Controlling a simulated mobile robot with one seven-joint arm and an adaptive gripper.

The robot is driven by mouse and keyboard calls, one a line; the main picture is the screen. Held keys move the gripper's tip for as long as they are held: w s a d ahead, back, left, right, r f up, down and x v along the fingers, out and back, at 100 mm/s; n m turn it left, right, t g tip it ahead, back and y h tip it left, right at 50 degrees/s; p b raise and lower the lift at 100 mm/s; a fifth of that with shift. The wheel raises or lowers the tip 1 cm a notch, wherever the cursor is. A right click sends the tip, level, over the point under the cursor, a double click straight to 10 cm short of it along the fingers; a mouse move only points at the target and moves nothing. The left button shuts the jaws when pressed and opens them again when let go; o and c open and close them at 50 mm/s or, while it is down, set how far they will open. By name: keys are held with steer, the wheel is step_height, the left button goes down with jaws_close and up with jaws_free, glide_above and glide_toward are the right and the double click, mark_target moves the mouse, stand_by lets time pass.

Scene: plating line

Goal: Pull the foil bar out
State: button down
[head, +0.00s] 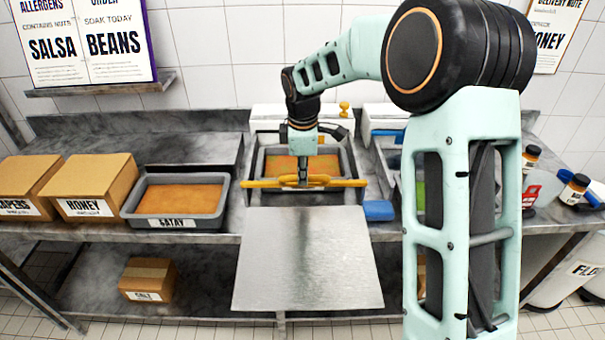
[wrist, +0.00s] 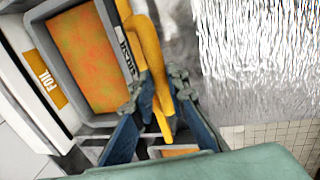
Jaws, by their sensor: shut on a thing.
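The yellow foil bar (head: 342,183) lies crosswise over the front edge of a grey tray (head: 257,165) of orange food. It also shows in the wrist view (wrist: 144,50). My gripper (head: 303,181) reaches down from above and is shut on the bar near its middle; its blue-grey fingers (wrist: 163,108) close around it in the wrist view. A silver foil sheet (head: 305,260) spreads from near the bar toward the front, past the counter edge, and shows at the right in the wrist view (wrist: 260,60). A white box with a FOIL label (wrist: 45,75) stands behind the tray.
A tray labelled SATAY (head: 170,223) and a cardboard box labelled HONEY (head: 90,187) stand to the left. A blue object (head: 378,210) lies right of the bar. A small box (head: 147,280) sits on the lower shelf.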

steer(key=shift+s, duration=0.2)
steer(key=c, duration=1.9)
jaws_free()
steer(key=shift+s, duration=0.1)
steer(key=shift+r, duration=0.3)
steer(key=r, duration=0.3)
steer(key=s+r, duration=0.1)
steer(key=r, duration=0.3)
steer(key=s+r, duration=0.1)
steer(key=r, duration=0.3)
steer(key=shift+r, duration=0.1)
steer(key=shift+a, duration=0.1)
